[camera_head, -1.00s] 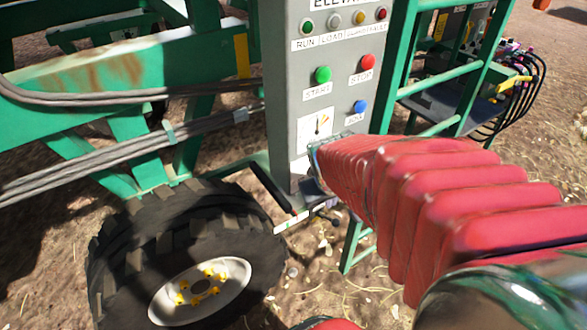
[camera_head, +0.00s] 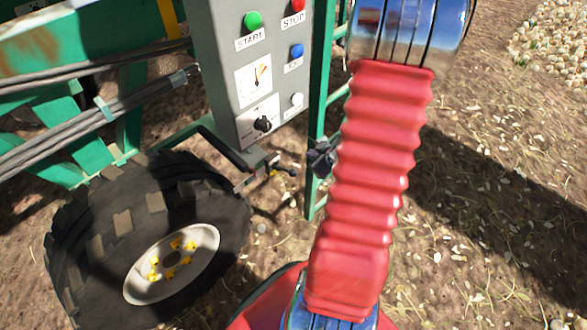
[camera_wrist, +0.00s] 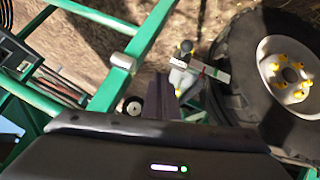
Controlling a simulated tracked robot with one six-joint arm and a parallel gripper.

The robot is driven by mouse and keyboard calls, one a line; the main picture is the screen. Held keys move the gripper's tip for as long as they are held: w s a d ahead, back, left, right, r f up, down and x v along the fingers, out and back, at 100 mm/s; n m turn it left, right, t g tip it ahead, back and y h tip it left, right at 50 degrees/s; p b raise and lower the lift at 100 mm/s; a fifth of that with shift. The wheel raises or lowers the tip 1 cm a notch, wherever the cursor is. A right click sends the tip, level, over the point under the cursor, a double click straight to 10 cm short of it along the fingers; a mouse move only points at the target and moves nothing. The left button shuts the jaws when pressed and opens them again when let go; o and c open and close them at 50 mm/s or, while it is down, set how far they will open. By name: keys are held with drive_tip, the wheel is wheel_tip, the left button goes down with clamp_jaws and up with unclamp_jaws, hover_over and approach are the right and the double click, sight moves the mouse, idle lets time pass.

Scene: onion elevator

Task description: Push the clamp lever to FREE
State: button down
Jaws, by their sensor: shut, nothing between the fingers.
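The clamp lever (camera_head: 283,171) appears to be the small dark-knobbed lever low beside the tyre, under the grey control box. In the wrist view its round dark knob (camera_wrist: 186,46) shows ahead, next to a pale label plate (camera_wrist: 209,69) with red and green marks. The lettering is too small to read. My gripper (camera_wrist: 163,82) is shut and empty, its dark fingers pointing toward the lever area, with the knob above and slightly right of the tips in the picture. I see no clear contact. In the head view a dark part of my gripper (camera_head: 320,158) shows beside my red-sleeved arm, right of the lever.
The grey control box (camera_head: 222,75) with buttons and a dial stands above the lever. Green frame posts (camera_head: 318,110) stand close to its right. A large tyre (camera_head: 90,200) lies left of the lever. Open straw-strewn ground is at right.

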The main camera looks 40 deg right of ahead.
drive_tip(key=s+a+f+t+y, duration=0.2)
drive_tip(key=a+f+t, duration=0.1)
drive_tip(key=shift+t+y, duration=0.3)
idle(0.3)
hover_over(295, 170)
drive_tip(key=a, duration=0.2)
wheel_tip(295, 170, down, 5)
drive_tip(key=shift+s+d+f, duration=0.1)
drive_tip(key=shift+s+f, duration=0.15)
drive_tip(key=shift+f, duration=0.3)
drive_tip(key=shift+s+d+f, duration=0.15)
drive_tip(key=shift+s+f, duration=0.15)
drive_tip(key=shift+f, duration=0.3)
drive_tip(key=shift+s+d+f, duration=0.1)
drive_tip(key=shift+s+f, duration=0.15)
drive_tip(key=shift+f, duration=0.3)
